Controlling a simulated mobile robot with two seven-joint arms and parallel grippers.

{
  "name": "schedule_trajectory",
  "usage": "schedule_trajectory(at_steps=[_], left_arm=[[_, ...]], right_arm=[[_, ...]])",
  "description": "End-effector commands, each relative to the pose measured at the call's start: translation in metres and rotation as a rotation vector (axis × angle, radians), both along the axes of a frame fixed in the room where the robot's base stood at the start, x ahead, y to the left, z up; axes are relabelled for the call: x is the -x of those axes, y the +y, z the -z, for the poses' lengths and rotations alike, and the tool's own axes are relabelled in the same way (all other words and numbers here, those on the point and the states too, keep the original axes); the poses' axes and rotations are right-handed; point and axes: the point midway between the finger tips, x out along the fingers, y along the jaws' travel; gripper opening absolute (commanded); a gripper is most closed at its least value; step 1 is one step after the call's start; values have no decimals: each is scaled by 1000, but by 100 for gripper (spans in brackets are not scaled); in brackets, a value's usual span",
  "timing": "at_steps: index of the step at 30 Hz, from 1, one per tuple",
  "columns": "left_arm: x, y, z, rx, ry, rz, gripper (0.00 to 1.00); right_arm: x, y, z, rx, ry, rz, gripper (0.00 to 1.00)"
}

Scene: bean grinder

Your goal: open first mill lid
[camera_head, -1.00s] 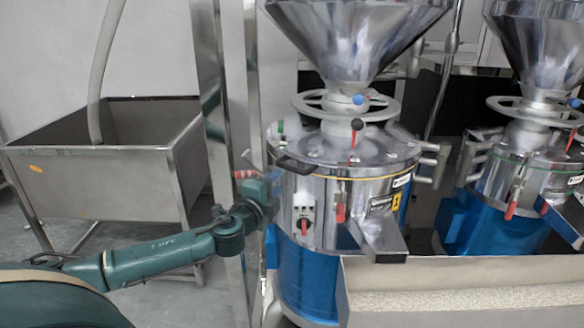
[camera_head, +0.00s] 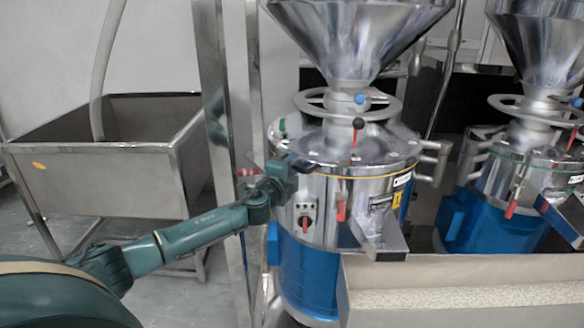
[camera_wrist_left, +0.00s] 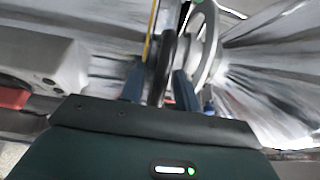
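The first mill, with a blue base (camera_head: 305,275) and a steel upper drum, stands in the middle of the head view. Its round steel lid (camera_head: 385,150) lies level on the drum, above a yellow seam ring. A black handle (camera_wrist_left: 167,62) shows in the left wrist view. My left gripper (camera_head: 297,163) is at the lid's left front edge, where it largely hides the handle in the head view. In the wrist view its two blue fingers (camera_wrist_left: 160,88) stand on either side of the handle, apart, with a gap visible. My right gripper is not in view.
A steel hopper (camera_head: 360,35) and handwheel (camera_head: 347,105) rise above the lid. A second mill (camera_head: 500,225) stands at the right. A steel trough (camera_head: 460,270) is in front. A steel post (camera_head: 232,150) and sink-like tank (camera_head: 95,180) are at the left.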

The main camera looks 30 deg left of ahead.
Motion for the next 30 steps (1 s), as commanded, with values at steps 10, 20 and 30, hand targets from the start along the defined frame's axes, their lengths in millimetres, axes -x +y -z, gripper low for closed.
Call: schedule_trajectory(at_steps=[10,20,30], left_arm=[[0,0,0,0,0,0,3],[0,0,0,0,0,0,0],[3,-3,0,1,1,-10,0]], right_arm=[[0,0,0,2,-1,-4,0],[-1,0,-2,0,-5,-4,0],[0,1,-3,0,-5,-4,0]])
